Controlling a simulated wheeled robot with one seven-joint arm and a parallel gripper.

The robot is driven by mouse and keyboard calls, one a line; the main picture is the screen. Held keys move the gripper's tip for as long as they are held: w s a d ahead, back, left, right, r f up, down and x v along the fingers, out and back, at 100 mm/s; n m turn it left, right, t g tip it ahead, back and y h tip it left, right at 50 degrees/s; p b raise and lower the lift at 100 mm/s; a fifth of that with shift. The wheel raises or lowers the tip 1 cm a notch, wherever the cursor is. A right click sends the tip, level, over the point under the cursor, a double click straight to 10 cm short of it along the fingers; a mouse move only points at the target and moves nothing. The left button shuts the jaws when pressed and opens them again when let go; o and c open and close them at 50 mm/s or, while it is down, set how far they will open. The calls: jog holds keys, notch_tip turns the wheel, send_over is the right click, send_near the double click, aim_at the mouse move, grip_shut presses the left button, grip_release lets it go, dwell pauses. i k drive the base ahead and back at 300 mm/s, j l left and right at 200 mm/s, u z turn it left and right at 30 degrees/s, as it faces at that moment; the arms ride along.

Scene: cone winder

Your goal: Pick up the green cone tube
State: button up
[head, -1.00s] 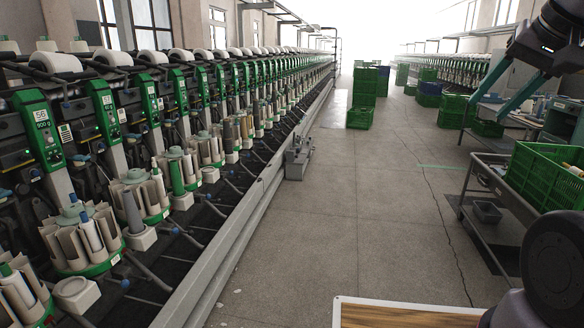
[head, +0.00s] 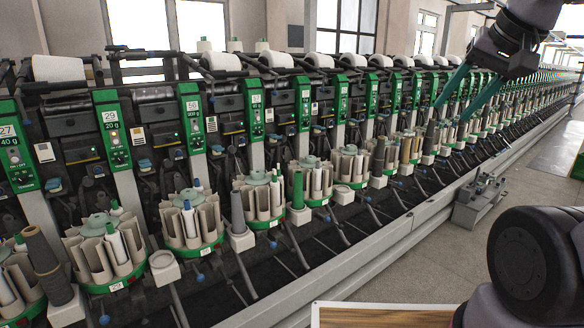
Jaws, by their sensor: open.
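The green cone tube (head: 298,190) stands upright on a pale block at the front of the winding machine, near the middle of the head view. It is between two round tube magazines, just left of the one (head: 317,182) beside it. My gripper (head: 452,112) is at the upper right, with two long teal fingers pointing down and left. The fingers are spread apart with nothing between them. It shows well to the right of the green tube and higher in the picture, apart from it.
Grey cone tubes stand on similar blocks, one (head: 238,210) left of the green tube and one (head: 378,158) to its right. Round magazines (head: 192,222) with pale tubes line the machine. A grey rail (head: 385,238) runs along its front.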

aim_at(297, 198)
jog(key=i+l+u, duration=0.45)
jog(key=l+u, duration=0.25)
jog(key=l, duration=0.15)
jog(key=i+l+u, duration=0.2)
jog(key=k+l, duration=0.1)
